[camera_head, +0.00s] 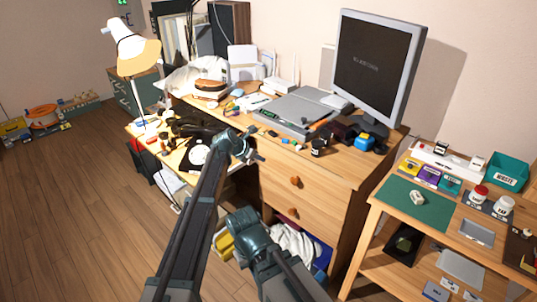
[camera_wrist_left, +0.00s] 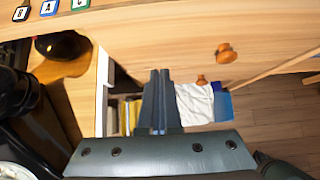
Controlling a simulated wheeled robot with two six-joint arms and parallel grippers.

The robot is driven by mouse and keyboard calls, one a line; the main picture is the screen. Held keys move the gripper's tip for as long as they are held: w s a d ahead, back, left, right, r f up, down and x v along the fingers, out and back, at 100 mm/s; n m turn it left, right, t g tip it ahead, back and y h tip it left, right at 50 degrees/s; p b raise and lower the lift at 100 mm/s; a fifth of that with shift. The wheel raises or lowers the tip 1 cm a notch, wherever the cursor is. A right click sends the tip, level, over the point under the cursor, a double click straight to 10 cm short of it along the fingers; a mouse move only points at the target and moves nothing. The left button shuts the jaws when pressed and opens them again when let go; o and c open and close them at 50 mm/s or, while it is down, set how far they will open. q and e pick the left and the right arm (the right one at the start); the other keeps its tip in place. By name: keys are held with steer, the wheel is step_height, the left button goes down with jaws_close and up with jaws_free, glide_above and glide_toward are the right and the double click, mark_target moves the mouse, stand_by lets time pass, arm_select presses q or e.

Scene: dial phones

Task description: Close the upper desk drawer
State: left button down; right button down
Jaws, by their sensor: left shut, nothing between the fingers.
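The wooden desk has an upper drawer (camera_head: 280,172) and a lower drawer (camera_head: 310,219), each with a round brown knob. The upper knob (camera_head: 295,181) and lower knob (camera_head: 293,213) show in the head view. In the left wrist view the upper knob (camera_wrist_left: 226,53) and lower knob (camera_wrist_left: 201,82) lie right of my fingers. The upper drawer's front looks about flush with the desk; a small gap cannot be told. My left gripper (camera_head: 260,157) is shut and empty near the left end of the drawer fronts; its fingers (camera_wrist_left: 160,74) show together. My right gripper is not visible.
A black dial phone (camera_head: 198,154) lies left of my left gripper. A monitor (camera_head: 378,65) and grey device (camera_head: 290,112) stand on the desk. A side table (camera_head: 365,228) is at right. White cloth (camera_head: 298,245) lies below the drawers. Open floor (camera_head: 70,190) is at left.

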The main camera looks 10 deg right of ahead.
arm_select(q)
steer(key=p+v, duration=0.3)
steer(key=v, duration=0.3)
steer(key=shift+s+a, duration=0.1)
steer(key=shift+a, duration=0.1)
steer(key=s+a+f+m+g+y, duration=0.1)
steer(key=s+a+f+m+y, duration=0.1)
steer(key=s+a+m, duration=0.85)
steer(key=s+a+f+m+g+y, duration=0.25)
steer(key=s+a+m, duration=0.45)
steer(key=s, duration=0.7)
steer(key=s+a+f+m+g+y, duration=0.1)
steer(key=s+a+f+m+y, duration=0.15)
steer(key=s+a+m, duration=0.7)
steer(key=s+d+m+y, duration=0.1)
steer(key=s+d+m, duration=0.1)
steer(key=s+d, duration=0.7)
step_height(320, 180, up, 16)
steer(key=w+d+p, duration=0.1)
steer(key=p, duration=1.4)
steer(key=shift+w+g, duration=0.25)
steer(key=shift+g, duration=0.2)
